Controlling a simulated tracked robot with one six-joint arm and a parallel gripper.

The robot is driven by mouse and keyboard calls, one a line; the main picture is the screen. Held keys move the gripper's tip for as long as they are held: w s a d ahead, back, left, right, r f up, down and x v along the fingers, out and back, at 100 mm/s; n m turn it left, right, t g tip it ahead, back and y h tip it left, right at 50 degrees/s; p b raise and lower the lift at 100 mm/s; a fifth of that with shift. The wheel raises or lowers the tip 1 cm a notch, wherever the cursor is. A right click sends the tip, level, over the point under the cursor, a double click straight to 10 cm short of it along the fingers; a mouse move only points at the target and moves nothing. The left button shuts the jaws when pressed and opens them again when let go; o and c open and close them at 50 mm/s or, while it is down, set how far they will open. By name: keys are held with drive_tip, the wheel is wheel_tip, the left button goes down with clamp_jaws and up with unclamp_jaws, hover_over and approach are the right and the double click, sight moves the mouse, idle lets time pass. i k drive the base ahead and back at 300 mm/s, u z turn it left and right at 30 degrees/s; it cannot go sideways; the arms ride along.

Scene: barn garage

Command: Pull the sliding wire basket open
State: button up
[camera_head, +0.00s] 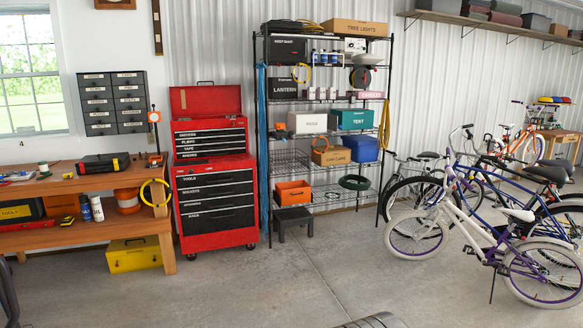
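A dark wire basket (290,160) shows on the left side of the black wire shelving rack (388,100), below the shelf with the white box. It is small and far off, and its front looks about level with the rack. I cannot clearly make out its runners or handle. My gripper is not in view, and nothing is seen touching the basket.
A small dark stool (293,214) stands before the rack, below an orange bin (293,191). A red tool chest (215,200) stands left of the rack, bicycles (480,215) to the right. The concrete floor (300,275) in front is mostly clear.

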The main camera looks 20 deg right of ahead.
sight(287, 160)
drive_tip(key=z, duration=0.15)
drive_tip(key=i, duration=1.05)
drive_tip(key=z, duration=0.4)
drive_tip(key=i, duration=3)
drive_tip(key=u, duration=0.25)
drive_tip(key=i, duration=1.45)
drive_tip(key=u, duration=0.15)
